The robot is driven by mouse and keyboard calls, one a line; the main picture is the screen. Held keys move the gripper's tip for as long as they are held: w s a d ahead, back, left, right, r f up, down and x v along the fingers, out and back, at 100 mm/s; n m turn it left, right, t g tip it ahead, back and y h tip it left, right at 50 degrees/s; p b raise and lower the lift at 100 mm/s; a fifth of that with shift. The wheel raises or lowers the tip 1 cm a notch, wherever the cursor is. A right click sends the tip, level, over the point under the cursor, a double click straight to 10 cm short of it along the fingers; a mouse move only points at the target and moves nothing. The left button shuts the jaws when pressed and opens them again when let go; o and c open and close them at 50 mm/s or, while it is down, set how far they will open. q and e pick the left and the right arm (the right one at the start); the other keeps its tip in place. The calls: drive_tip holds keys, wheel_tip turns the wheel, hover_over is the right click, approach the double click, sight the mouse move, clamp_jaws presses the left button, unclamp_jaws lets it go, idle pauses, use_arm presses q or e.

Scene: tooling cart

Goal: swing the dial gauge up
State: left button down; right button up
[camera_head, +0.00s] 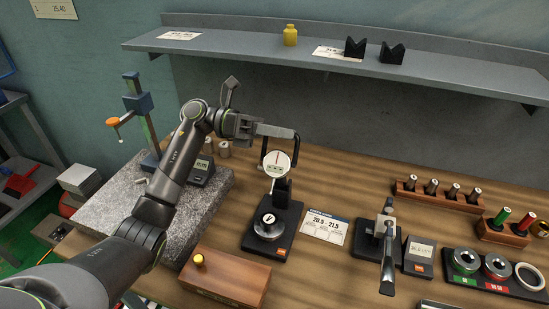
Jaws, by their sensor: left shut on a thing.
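A thin black bracket runs along the gauge's right side. My left gripper (278,131) reaches in from the left at the top of the gauge and is shut on it. The fingers partly cover the gauge's upper end, so the exact grip spot is hard to tell. My right gripper is not in view.
A granite plate (103,208) with a blue stand (140,104) lies left. A wooden box (225,280) is in front. A label card (325,226) and a micrometer stand (371,238) are right of the gauge. A grey shelf (230,47) overhangs the back.

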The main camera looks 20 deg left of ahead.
use_arm(q)
drive_tip(key=w+f+n+b, duration=0.1)
drive_tip(key=w+n+b, duration=0.3)
drive_tip(key=w+n, duration=0.2)
drive_tip(key=shift+w+f+b, duration=0.35)
drive_tip(key=shift+w+f, duration=0.05)
drive_tip(key=shift+w, duration=0.6)
drive_tip(key=shift+d, duration=0.1)
drive_tip(key=c, duration=1.5)
unclamp_jaws()
drive_tip(key=a+b, duration=0.4)
drive_tip(key=a, duration=0.8)
drive_tip(key=shift+w, duration=0.15)
